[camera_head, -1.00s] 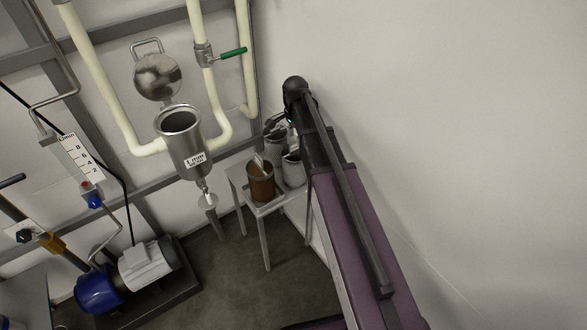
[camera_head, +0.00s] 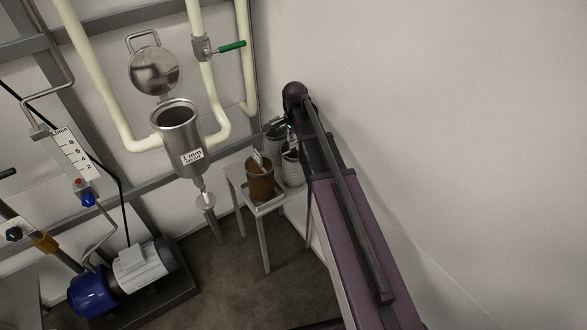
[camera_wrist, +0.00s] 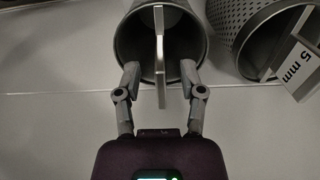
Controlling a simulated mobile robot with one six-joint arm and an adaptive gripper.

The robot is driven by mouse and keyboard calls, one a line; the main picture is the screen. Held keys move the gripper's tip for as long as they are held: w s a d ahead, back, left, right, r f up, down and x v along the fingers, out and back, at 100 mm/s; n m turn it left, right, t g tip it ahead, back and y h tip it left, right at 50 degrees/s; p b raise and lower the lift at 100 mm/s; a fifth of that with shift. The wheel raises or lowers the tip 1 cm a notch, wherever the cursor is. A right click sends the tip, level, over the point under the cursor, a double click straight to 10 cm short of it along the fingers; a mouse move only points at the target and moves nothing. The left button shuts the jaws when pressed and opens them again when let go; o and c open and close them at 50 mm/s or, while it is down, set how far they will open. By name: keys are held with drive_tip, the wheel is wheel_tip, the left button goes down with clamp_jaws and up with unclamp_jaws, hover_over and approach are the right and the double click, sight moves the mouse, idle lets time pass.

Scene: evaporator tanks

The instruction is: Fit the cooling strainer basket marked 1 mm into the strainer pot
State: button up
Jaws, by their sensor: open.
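The strainer pot (camera_head: 178,128) is an open steel cup on the pipework with a plate reading 1 mm mesh; its round lid (camera_head: 154,72) stands open above. In the wrist view, a grey basket (camera_wrist: 126,42) with a bar handle (camera_wrist: 160,60) is straight ahead; no size mark on it is readable. My gripper (camera_wrist: 160,71) is open, with one finger on each side of the handle, and no grip shows. A perforated basket (camera_wrist: 228,35) tagged 5 mm is at the right. In the head view my arm hides the gripper.
A small stand (camera_head: 236,178) by the wall holds a brown basket (camera_head: 260,181), a perforated basket (camera_head: 293,170) and another grey basket (camera_head: 272,131) partly behind my arm. A green-handled valve (camera_head: 231,47) and pale pipes flank the pot. A pump (camera_head: 95,292) is lower left.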

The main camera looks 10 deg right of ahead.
drive_tip(key=shift+f+b, duration=0.3)
drive_tip(key=shift+f, duration=0.2)
clamp_jaws()
idle(0.3)
